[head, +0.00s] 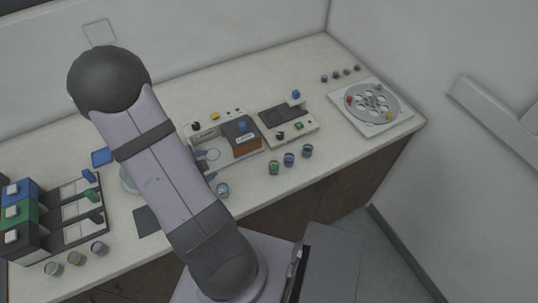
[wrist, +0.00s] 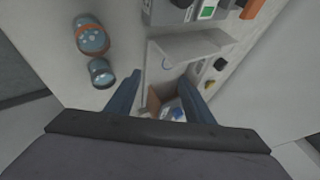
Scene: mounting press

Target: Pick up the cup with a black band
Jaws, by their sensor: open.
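My gripper (wrist: 160,79) is open in the wrist view, its two blue fingers apart with nothing held between them. In the head view my own arm hides it. In the head view several small cups stand on the counter: a green-toned cup (head: 274,168), a blue-toned cup (head: 289,159) and a dark green cup (head: 307,151) in a row at the front edge, and a pale blue cup (head: 222,190) just right of my arm. A small grey-blue cup (wrist: 102,73) lies left of the fingers in the wrist view. I cannot tell which cup has a black band.
A press unit (head: 225,137), a control box (head: 288,123) and a round turntable (head: 370,105) stand along the counter. An orange-banded blue object (wrist: 91,36) shows in the wrist view.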

